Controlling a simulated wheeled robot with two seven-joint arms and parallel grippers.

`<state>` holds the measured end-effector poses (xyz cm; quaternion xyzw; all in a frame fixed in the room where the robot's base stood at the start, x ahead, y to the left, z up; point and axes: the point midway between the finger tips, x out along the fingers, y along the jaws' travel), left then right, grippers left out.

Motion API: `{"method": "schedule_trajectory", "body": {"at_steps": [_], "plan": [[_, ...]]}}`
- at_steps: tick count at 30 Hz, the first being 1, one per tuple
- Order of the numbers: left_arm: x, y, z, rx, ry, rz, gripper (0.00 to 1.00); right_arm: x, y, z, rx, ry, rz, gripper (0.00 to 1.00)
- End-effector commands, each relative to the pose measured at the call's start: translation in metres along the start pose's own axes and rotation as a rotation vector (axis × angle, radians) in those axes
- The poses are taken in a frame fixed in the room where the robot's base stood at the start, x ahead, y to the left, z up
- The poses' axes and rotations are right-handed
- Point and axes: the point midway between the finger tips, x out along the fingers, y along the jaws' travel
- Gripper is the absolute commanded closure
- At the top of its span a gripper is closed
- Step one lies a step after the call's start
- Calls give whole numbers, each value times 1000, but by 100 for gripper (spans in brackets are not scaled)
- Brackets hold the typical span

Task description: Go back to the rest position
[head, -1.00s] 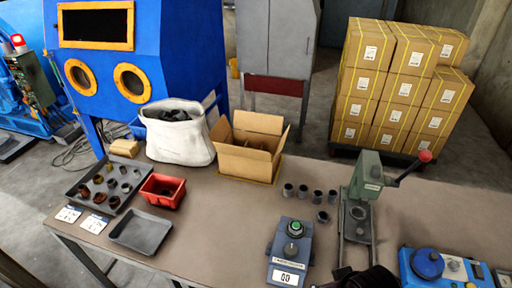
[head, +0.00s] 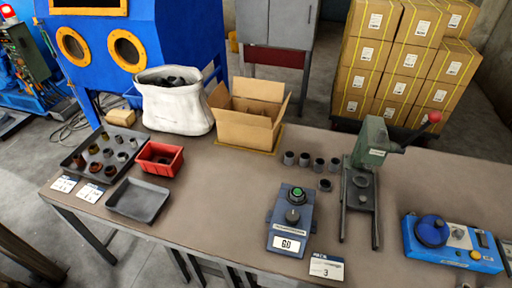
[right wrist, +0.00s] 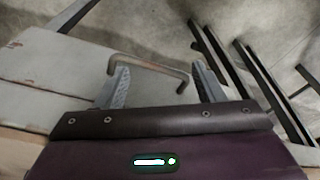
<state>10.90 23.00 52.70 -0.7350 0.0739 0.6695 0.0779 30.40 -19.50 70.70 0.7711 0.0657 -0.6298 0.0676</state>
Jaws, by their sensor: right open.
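My right gripper (right wrist: 160,82) shows in the right wrist view. Its two grey ribbed fingers are apart and nothing is held between them. A bent metal rod like a handle (right wrist: 150,66) shows around the gap between the fingers, on or near a worn grey panel (right wrist: 50,72); I cannot tell how far off it is. In the head view neither gripper is in view, and the workbench (head: 232,190) is clear of my arms.
On the bench stand a green lever press (head: 368,150), a GO button box (head: 291,222), a blue device (head: 452,243), several dark cups (head: 304,160), a cardboard box (head: 242,132), a white sack (head: 172,105), a red bin (head: 158,160) and trays (head: 138,201). Stacked cartons (head: 395,60) stand behind.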

Motion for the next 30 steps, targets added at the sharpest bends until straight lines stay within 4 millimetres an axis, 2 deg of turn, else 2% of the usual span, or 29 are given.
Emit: {"method": "schedule_trajectory", "body": {"at_steps": [1, 3, 6, 10, 12, 15, 19, 30], "plan": [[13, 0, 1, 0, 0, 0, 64, 39, -2, 26, -2, -22, -2, 37], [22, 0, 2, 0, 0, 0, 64, 77, -3, 57, -6, -37, -3, 37], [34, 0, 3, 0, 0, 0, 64, 124, -6, 107, -12, -60, -6, 37], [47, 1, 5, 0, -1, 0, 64, 166, -7, 169, -18, -84, -8, 37], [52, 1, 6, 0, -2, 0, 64, 179, -7, 196, -21, -94, -9, 37], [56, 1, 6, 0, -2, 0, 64, 190, -7, 224, -24, -103, -9, 37], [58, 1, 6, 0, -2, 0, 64, 194, -7, 241, -26, -108, -10, 37], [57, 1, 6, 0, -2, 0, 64, 193, -7, 243, -26, -108, -10, 37]]}}
